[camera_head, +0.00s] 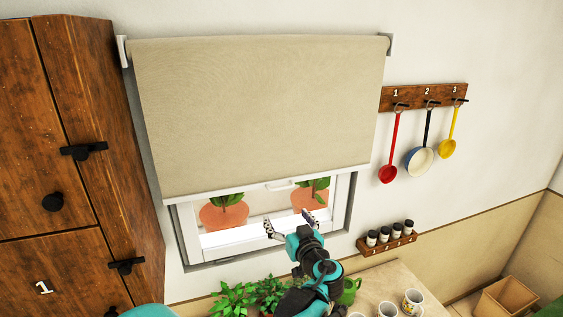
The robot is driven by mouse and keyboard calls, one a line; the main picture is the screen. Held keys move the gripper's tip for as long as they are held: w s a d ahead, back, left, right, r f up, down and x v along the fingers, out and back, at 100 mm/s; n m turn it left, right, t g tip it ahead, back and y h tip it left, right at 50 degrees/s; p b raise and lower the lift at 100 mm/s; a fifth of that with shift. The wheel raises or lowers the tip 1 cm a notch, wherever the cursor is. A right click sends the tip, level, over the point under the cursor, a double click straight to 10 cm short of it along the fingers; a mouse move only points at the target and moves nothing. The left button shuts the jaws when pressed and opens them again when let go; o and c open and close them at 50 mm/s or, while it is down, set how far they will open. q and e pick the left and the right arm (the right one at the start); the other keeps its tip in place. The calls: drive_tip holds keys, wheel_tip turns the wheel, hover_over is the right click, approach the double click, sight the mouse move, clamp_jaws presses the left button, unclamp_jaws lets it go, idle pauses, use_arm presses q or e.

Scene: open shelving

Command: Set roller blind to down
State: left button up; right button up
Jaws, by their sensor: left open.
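The beige roller blind (258,115) hangs over the upper and middle part of the window (190,235). Its lower edge carries a pale bottom bar (220,190) and a small white pull handle (280,185) near the middle. The window's lower part shows below the bar. My left gripper (288,221) is open and empty, in front of the lower window. In the picture its fingertips are below the handle and apart from it. My right gripper is not in view.
A wooden cabinet (75,130) stands at left. A utensil rack (425,96) and spice rack (388,242) are on the wall at right. Green plants (235,299) and several mugs (413,301) stand below. Two potted plants (222,215) show through the window.

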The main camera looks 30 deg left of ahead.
sight(282, 188)
use_arm(q)
drive_tip(key=shift+n+t+y, duration=0.3)
drive_tip(key=shift+t+y, duration=0.1)
drive_tip(key=shift+y, duration=0.1)
drive_tip(key=w+a+r+p, duration=0.1)
drive_tip(key=w, duration=0.1)
drive_tip(key=w+a+r+p, duration=0.1)
drive_tip(key=w+a+r, duration=0.1)
drive_tip(key=w+a+r+p, duration=0.1)
drive_tip(key=w+a, duration=0.1)
drive_tip(key=w, duration=0.1)
drive_tip(key=shift+a+r+p, duration=0.15)
drive_tip(key=shift+a+p, duration=0.1)
drive_tip(key=shift+p, duration=0.1)
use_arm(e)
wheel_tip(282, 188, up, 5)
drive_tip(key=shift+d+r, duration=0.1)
use_arm(q)
drive_tip(key=c, duration=1.7)
wheel_tip(282, 188, down, 32)
drive_tip(key=b, duration=2.8)
drive_tip(key=shift+f, duration=0.2)
drive_tip(key=shift+s, duration=0.1)
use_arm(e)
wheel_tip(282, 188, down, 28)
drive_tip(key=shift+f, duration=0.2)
